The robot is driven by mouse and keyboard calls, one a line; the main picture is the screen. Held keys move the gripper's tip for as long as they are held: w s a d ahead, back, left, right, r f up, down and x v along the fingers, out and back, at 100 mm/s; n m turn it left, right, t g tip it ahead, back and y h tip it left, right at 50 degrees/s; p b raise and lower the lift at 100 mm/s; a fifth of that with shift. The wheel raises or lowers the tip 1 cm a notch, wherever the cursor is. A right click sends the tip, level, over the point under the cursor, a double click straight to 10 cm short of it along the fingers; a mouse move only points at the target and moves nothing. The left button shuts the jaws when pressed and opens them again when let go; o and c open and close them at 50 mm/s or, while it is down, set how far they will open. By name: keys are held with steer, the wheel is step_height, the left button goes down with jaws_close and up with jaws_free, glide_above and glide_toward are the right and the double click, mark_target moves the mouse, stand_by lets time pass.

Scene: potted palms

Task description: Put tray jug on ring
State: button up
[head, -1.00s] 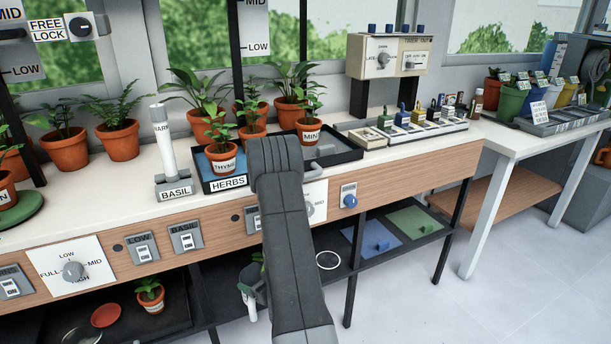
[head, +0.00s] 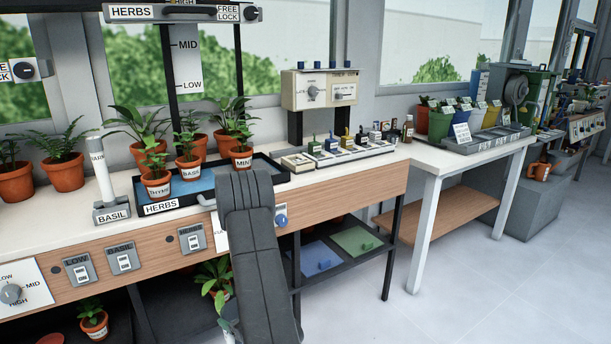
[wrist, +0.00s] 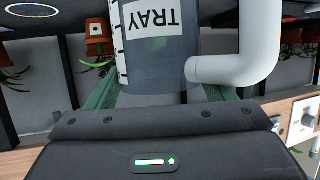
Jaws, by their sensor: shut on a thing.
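The tray jug (wrist: 150,60) is a clear grey vessel with a white TRAY label, dark scale marks and a thick pale handle (wrist: 245,65). It fills the middle of the wrist view, where its label appears upside down. My gripper (wrist: 157,93) is shut on the jug, with a green finger at each side. A thin white ring (wrist: 31,16) lies on a dark surface at the top left of the wrist view, apart from the jug. In the head view my arm hides the ring and most of the gripper and jug.
The bench (head: 345,178) carries a black HERBS tray (head: 128,203) with potted plants. Below it are a dark lower shelf with a blue mat (head: 312,258) and a green mat (head: 358,240), and bench legs (head: 392,248). A leafy plant (head: 212,275) is close to my arm. Floor at right is clear.

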steer(key=w+d+r+m+t+h, duration=0.15)
steer(key=d+r+m+h, duration=0.35)
steer(key=d, duration=0.5)
steer(key=w+d+r+m+t+h, duration=0.1)
steer(key=d+r+m+t+h, duration=0.3)
steer(key=d, duration=0.5)
step_height(320, 180, up, 18)
steer(key=s+g+p, duration=0.1)
steer(key=s+p, duration=0.1)
steer(key=p, duration=2.6)
steer(key=shift+s+f+m+h+p, duration=0.15)
steer(key=shift+s+m+h+p, duration=0.15)
steer(key=shift+h+p, duration=0.1)
